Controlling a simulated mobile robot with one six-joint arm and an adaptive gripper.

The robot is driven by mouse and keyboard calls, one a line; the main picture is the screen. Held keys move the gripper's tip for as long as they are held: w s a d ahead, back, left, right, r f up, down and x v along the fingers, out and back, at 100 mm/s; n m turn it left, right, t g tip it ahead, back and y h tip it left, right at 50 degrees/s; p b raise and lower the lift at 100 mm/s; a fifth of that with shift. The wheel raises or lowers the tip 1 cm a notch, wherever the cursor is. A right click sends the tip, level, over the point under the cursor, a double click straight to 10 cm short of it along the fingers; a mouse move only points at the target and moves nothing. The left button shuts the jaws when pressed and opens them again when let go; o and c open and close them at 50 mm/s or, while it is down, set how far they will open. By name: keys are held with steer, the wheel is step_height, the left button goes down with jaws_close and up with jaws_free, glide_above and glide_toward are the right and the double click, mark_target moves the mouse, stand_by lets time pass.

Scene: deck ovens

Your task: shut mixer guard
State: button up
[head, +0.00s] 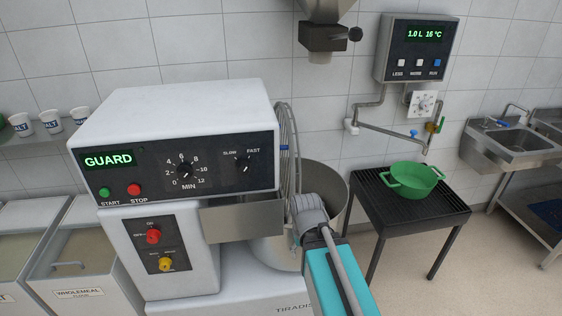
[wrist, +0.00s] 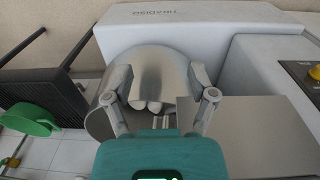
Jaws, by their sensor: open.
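The mixer (head: 185,110) stands with its control head at the left, and its green display reads GUARD. The wire guard (head: 291,150) stands upright above the bowl, seen nearly edge-on, with a small blue piece on it. The steel bowl (head: 335,190) is open below; it also shows in the wrist view (wrist: 150,62). My gripper (head: 303,220) is over the bowl, just below the guard in the head view, partly hidden by my arm. In the wrist view my gripper (wrist: 162,95) is open and empty, fingers wide apart. I cannot make out the guard there.
A black stand (head: 400,205) with a green colander (head: 414,181) is right of the bowl. A water meter panel (head: 417,48) and pipes are on the wall behind. A steel hopper (head: 324,35) hangs above. Flour bins (head: 85,245) stand left; a sink (head: 515,140) is far right.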

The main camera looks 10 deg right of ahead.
steer(key=shift+w+d+f+h, duration=0.15)
steer(key=shift+w+d+h, duration=0.1)
steer(key=shift+w+h, duration=0.35)
steer(key=c, duration=0.4)
steer(key=w+h, duration=0.1)
steer(key=w+n+t+h, duration=0.1)
steer(key=b, duration=0.1)
steer(key=shift+w+d+r+t+h, duration=0.3)
steer(key=shift+w+d+r+h, duration=0.05)
steer(key=shift+w+d+h, duration=0.05)
jaws_close()
steer(key=w+a+r+n+t+h+b, duration=0.2)
steer(key=w+a+r+n+t+h, duration=0.5)
steer(key=w+a+r+t, duration=0.3)
step_height(320, 180, up, 4)
steer(key=shift+w+f+t+h+b, duration=0.2)
steer(key=shift+w+t+h+b, duration=0.15)
steer(key=shift+w+h, duration=0.25)
steer(key=shift+a, duration=0.1)
